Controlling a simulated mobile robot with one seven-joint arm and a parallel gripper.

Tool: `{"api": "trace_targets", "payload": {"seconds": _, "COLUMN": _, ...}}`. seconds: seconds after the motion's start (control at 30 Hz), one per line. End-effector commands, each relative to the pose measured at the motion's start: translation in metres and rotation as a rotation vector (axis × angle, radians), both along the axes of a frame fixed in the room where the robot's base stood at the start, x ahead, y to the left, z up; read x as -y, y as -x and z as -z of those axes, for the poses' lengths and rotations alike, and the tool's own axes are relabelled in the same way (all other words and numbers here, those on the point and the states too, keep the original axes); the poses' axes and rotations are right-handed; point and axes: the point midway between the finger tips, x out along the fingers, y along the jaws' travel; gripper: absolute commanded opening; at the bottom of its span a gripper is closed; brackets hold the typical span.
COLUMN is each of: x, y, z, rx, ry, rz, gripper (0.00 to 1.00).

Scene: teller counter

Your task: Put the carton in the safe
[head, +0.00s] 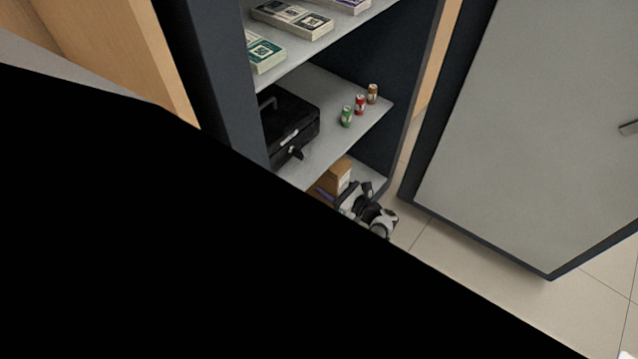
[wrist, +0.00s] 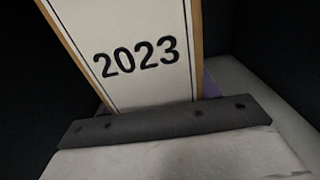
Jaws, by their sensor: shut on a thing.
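The carton (head: 341,172) is a brown box with a pale label, seen in the head view at the bottom compartment of the open safe (head: 218,80). In the wrist view the carton (wrist: 140,55) fills the upper middle, its white label reading "2023". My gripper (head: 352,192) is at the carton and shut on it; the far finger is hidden. In the wrist view a dark gripper edge (wrist: 165,122) crosses in front of the carton's lower end. Whether the carton touches the safe's bottom cannot be told.
A middle shelf (head: 340,135) above holds a black cash box (head: 287,125) and three small rolls (head: 360,104). Banknote bundles (head: 292,19) lie on the upper shelf. The safe door (head: 530,120) stands open at right. A black shape hides the lower left.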

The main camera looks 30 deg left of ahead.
Motion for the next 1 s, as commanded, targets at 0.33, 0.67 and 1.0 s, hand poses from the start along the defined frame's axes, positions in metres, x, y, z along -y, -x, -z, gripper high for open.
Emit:
{"api": "trace_targets", "payload": {"seconds": 0.33, "x": -0.033, "y": -0.006, "z": -0.002, "rx": 0.004, "ry": -0.006, "rz": 0.001, "gripper": 0.07}}
{"api": "trace_targets", "payload": {"seconds": 0.67, "x": -0.046, "y": -0.007, "z": 0.027, "rx": 0.001, "ry": -0.005, "rz": 0.0, "gripper": 0.07}}
{"api": "trace_targets", "payload": {"seconds": 1.0, "x": -0.045, "y": -0.008, "z": 0.032, "rx": 0.003, "ry": -0.006, "rz": 0.0, "gripper": 0.07}}
